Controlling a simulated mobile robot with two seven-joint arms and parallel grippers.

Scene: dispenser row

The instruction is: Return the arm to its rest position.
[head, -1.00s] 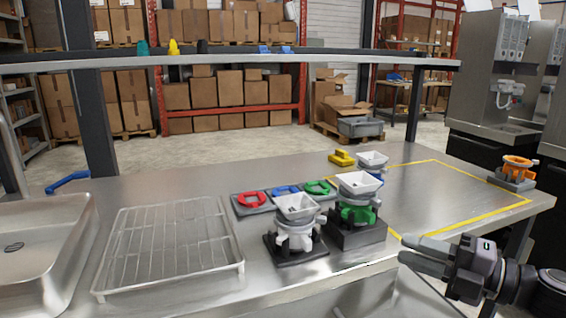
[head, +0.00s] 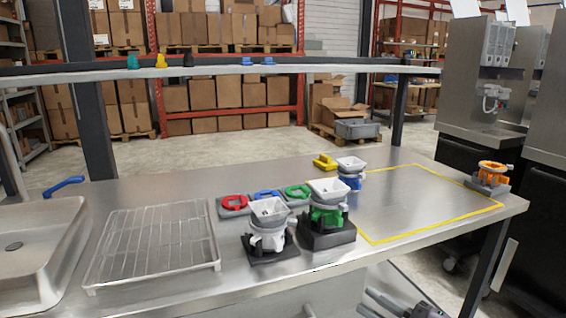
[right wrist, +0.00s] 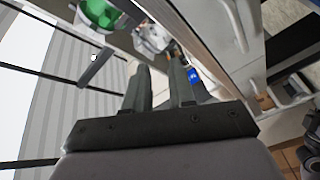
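My right gripper (head: 368,301) is low at the bottom edge of the head view, in front of and below the table's front edge. Its two fingers are apart with nothing between them, as the right wrist view (right wrist: 160,85) also shows. It is clear of the dispensers. My left gripper is not in view. On the steel table (head: 400,205) stand a white dispenser (head: 268,237) on a black base, a green dispenser (head: 327,214) on a dark block, and a blue dispenser (head: 351,182) behind them.
A wire rack (head: 150,245) and a sink (head: 30,250) are at the left. Red (head: 233,203), blue (head: 267,196) and green (head: 297,191) rings sit in a row. An orange dispenser (head: 492,170) is at the right end. The yellow-outlined area is clear.

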